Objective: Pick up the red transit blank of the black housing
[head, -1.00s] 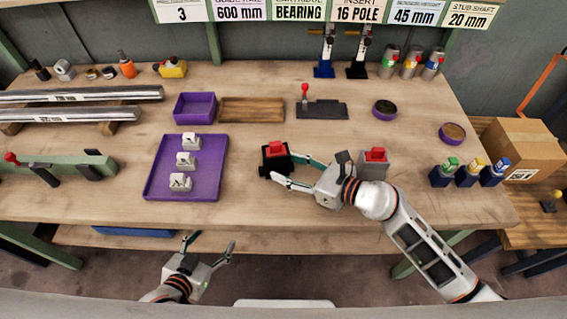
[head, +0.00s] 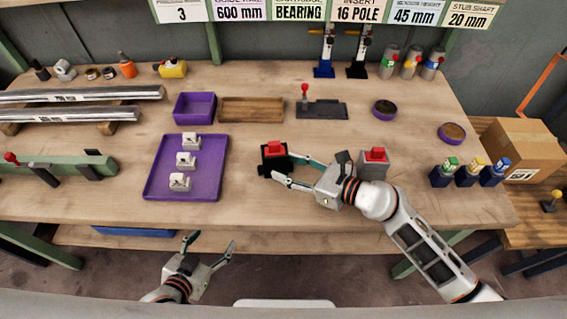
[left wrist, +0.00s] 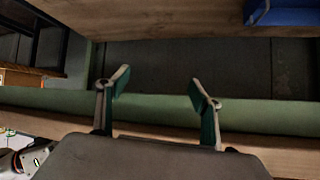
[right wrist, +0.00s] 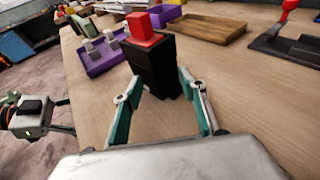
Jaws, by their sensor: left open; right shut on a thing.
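The black housing (head: 274,163) stands upright on the bench, right of the purple tray. The red transit blank (head: 275,147) sits in its top; in the right wrist view the blank (right wrist: 151,27) rises above the housing (right wrist: 157,68). My right gripper (head: 283,167) reaches in from the right, its fingers low on either side of the housing and shut on it, below the blank. The contact faces are partly hidden. My left gripper (head: 211,242) is open and empty in front of the bench, below its top; its spread fingers (left wrist: 157,82) show in the left wrist view.
A grey housing with a red top (head: 373,164) stands just right of my right gripper. The purple tray (head: 211,155) holds several pale blocks. A purple bin (head: 194,108), a wooden tray (head: 251,110) and a dark plate with a red-knobbed lever (head: 322,110) lie behind.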

